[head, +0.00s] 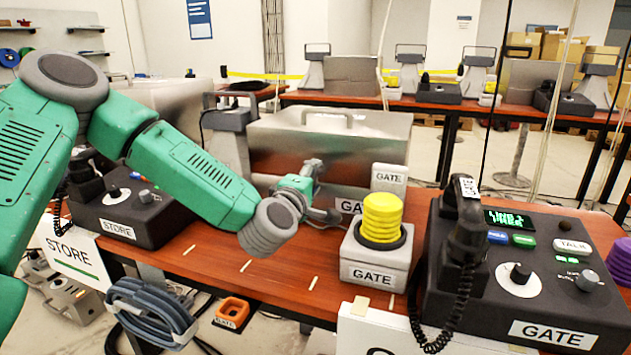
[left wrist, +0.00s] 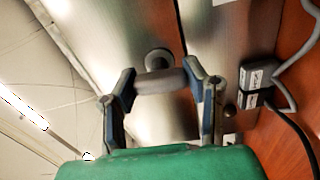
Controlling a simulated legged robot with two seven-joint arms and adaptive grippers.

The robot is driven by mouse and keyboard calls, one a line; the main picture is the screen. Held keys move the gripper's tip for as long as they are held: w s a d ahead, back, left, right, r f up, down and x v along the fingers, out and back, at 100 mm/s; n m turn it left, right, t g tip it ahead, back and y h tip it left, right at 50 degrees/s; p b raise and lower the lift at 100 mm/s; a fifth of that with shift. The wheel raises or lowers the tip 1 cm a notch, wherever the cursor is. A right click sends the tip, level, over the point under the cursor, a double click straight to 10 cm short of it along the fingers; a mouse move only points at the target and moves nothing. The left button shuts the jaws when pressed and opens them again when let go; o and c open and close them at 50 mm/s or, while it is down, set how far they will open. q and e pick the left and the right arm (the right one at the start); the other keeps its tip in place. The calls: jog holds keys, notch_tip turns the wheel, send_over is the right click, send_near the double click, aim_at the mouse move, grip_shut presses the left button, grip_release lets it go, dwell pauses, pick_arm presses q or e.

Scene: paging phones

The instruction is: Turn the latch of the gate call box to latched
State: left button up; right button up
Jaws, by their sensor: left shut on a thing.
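The gate call box (head: 375,130) is a large brushed-metal box with a top handle at the back of the red-brown table. A GATE label (head: 349,206) is by its lower front. My left gripper (head: 312,192) is at the box's front, and the arm hides part of it. In the left wrist view, my left gripper (left wrist: 162,85) is shut on the latch (left wrist: 158,80), a grey bar on a round boss against the metal front (left wrist: 110,35). The bar lies across between the two fingers. I cannot tell whether it is latched. My right gripper is not in view.
A yellow ribbed knob on a GATE box (head: 375,273) stands close right of my left gripper. A black GATE phone console (head: 535,280) fills the right. A STORE console (head: 125,215) stands left. Bare table (head: 265,275) shows in front. A cabled plug (left wrist: 258,82) is close by.

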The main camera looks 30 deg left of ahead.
pick_arm(q)
jog(key=shift+s+a+f+n, duration=0.1)
jog(key=shift+a+f+n, duration=0.15)
jog(key=shift+n, duration=0.35)
jog(key=o, duration=1.2)
jog(key=shift+a, duration=0.2)
jog(key=shift+s, duration=0.1)
jog(key=v, duration=1.1)
jog(key=shift+s, duration=0.4)
